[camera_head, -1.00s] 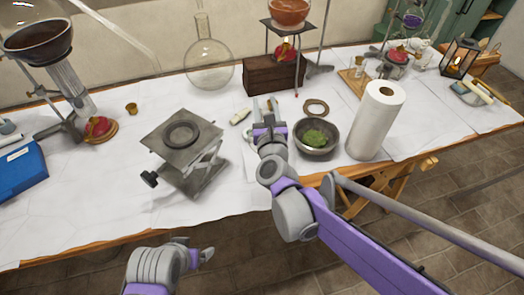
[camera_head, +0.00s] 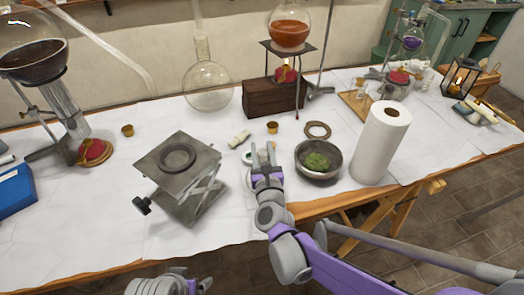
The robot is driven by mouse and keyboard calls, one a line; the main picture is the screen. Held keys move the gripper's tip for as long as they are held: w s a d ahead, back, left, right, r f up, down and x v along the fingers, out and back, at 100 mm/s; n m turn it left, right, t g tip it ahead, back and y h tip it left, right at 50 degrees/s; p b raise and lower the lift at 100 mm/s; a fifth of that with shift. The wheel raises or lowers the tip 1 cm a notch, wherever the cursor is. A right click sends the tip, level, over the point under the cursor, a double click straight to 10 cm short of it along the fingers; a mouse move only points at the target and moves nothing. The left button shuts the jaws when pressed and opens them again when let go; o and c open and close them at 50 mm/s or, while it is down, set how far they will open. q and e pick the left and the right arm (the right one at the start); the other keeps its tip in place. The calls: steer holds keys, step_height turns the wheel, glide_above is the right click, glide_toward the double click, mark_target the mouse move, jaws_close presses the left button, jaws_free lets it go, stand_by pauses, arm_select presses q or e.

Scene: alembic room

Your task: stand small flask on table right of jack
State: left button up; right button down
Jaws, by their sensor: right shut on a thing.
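The jack (camera_head: 178,158) stands on the white-covered table (camera_head: 90,225), with a dark ring on its top plate and a black knob at its left. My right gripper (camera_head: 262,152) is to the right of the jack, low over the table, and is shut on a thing. That thing is mostly hidden by the fingers; a faint clear glass edge, likely the small flask (camera_head: 249,175), shows at their left. I cannot tell whether it touches the table. My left gripper (camera_head: 190,284) is at the bottom edge, partly cut off, and its fingers are unclear.
A bowl with green matter (camera_head: 318,161) is close right of my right gripper, then a paper roll (camera_head: 382,142). A cork ring (camera_head: 317,130), a small brass cup (camera_head: 272,127) and a pale block (camera_head: 240,139) lie behind. A large round flask (camera_head: 208,88) stands farther back.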

steer(key=shift+f, duration=0.2)
steer(key=shift+c, duration=2.2)
jaws_free()
steer(key=shift+r, duration=0.1)
